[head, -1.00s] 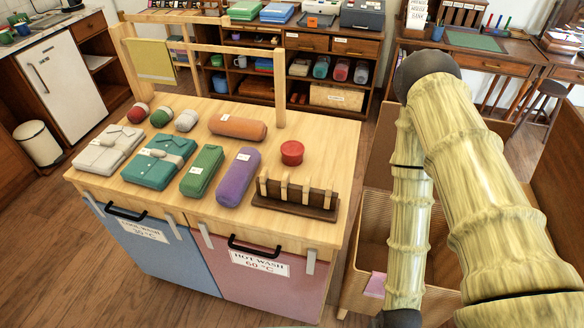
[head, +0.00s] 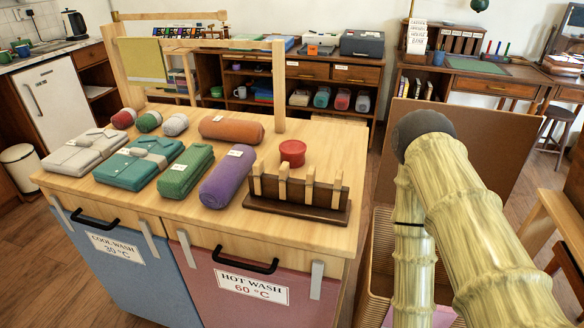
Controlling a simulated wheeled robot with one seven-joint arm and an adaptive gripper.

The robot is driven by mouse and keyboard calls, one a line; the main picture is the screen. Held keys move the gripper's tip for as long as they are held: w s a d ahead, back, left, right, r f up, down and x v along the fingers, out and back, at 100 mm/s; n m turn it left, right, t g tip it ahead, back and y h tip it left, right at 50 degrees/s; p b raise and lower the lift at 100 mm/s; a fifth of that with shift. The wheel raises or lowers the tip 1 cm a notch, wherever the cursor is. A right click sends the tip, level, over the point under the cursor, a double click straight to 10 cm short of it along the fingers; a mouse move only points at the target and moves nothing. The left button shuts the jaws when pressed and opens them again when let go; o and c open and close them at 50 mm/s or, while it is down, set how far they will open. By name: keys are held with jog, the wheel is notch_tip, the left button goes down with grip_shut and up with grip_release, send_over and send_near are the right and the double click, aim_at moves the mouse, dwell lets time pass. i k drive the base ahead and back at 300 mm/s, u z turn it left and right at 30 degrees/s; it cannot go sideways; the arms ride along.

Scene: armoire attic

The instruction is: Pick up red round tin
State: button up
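The red round tin (head: 292,152) stands upright on the light wooden table top (head: 330,146), towards its right side. It is just behind a dark wooden rack with upright pegs (head: 296,198), which hides a little of its lower edge. The purple roll (head: 229,178) lies to its left and the orange roll (head: 231,128) lies behind and to the left. My arm shows at the right of the head view, beside the table. My gripper is out of view.
Folded shirts (head: 141,161), a green roll (head: 186,170) and small rolled bundles (head: 149,121) cover the table's left half. A wooden frame (head: 279,86) rises at the back. Blue and red laundry bins sit below. A basket (head: 378,262) stands right of the table.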

aim_at(298, 162)
jog(key=u, duration=0.05)
jog(key=k, duration=0.5)
jog(key=u, duration=1.5)
jog(key=k, duration=0.85)
jog(key=z, duration=0.9)
jog(key=i, duration=0.55)
